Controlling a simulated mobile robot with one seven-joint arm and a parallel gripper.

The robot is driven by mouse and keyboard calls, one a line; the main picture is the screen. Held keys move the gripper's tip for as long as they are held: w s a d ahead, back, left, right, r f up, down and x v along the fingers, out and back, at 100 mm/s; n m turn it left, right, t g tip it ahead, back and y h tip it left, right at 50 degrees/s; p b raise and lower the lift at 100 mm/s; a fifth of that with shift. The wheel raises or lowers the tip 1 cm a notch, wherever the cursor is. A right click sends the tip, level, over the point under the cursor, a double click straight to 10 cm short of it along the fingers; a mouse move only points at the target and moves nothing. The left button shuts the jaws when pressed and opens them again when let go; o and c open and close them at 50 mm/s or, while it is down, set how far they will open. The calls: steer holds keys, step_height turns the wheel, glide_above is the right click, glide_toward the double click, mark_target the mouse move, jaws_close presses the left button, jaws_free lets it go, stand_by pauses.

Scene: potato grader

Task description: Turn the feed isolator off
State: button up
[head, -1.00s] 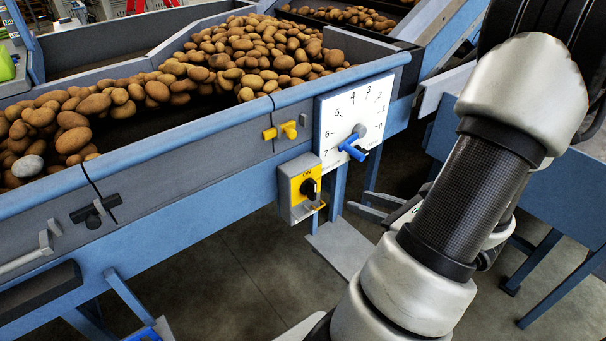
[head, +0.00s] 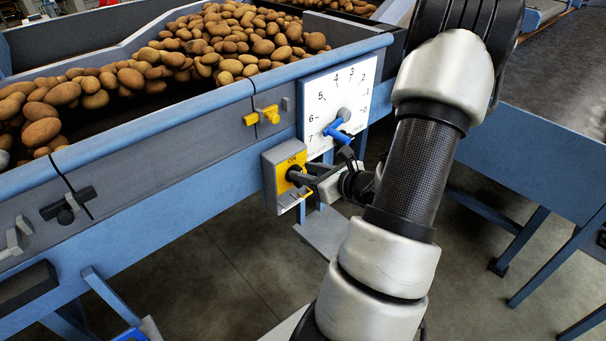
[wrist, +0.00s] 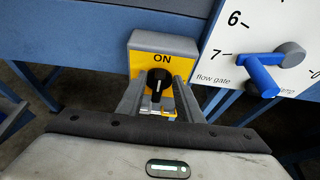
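The feed isolator (head: 270,182) is a grey box with a yellow face on the side of the blue grader. In the wrist view its black rotary knob (wrist: 158,82) sits below the word ON, with its white mark upright toward that word. My gripper (head: 305,178) is at the front of the box in the head view and partly hides the knob. In the wrist view my gripper (wrist: 160,92) is open, with one finger on each side of the knob. I cannot tell whether the fingers touch it.
A white numbered flow gate dial (head: 350,88) with a blue handle (head: 338,133) is close right of the isolator, beside my gripper. A yellow latch (head: 262,116) is above it. The floor (head: 215,260) below is clear in front.

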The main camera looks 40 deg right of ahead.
steer(key=shift+w+f, duration=0.25)
steer(key=shift+w, duration=0.4)
jaws_close()
